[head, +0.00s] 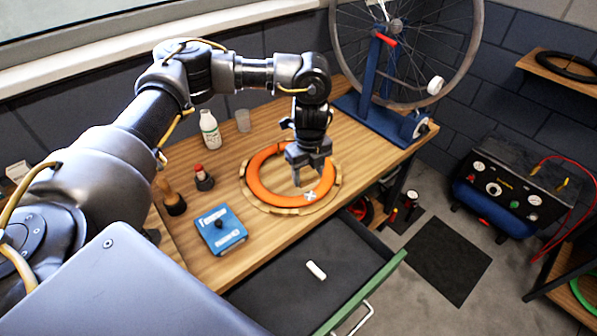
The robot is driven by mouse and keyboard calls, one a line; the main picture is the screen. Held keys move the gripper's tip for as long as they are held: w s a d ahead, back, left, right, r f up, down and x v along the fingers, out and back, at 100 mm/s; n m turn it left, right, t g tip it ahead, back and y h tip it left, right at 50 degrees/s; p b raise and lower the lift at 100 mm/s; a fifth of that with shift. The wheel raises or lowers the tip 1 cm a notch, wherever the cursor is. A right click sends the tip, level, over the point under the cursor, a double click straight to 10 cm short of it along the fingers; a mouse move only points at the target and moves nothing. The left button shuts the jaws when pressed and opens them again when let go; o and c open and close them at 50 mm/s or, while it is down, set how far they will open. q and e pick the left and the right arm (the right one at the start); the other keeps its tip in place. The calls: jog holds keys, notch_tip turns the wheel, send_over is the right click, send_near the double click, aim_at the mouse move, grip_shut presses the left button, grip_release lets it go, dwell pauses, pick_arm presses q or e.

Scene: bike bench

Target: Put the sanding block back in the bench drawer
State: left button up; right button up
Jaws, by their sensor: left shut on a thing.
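My left gripper (308,174) points down over the right part of an orange ring (262,183) on the bench. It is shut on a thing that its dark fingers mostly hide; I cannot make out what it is. The bench drawer (275,291) is pulled open, with a dark floor, a green front and a metal handle. A small whitish block (316,270) lies in it. I cannot tell whether this is the sanding block. My right gripper is not in view.
On the wooden bench (345,126) stand a blue box (220,230), a brush (172,198), a red-topped dark item (204,178), a white bottle (210,130) and a clear cup (243,121). A blue wheel stand (371,75) stands at the back right. Most of the drawer floor is clear.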

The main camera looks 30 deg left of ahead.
pick_arm(q)
jog(key=s+d+r+n+b, duration=0.1)
jog(key=s+n, duration=0.3)
jog(key=n, duration=0.5)
jog(key=s+d+r+n, duration=0.3)
jog(key=s+n, duration=0.1)
jog(key=n, duration=0.5)
jog(key=shift+s+d+r+b, duration=0.2)
jog(key=shift+s+r+b, duration=0.05)
jog(key=shift+r+b, duration=0.15)
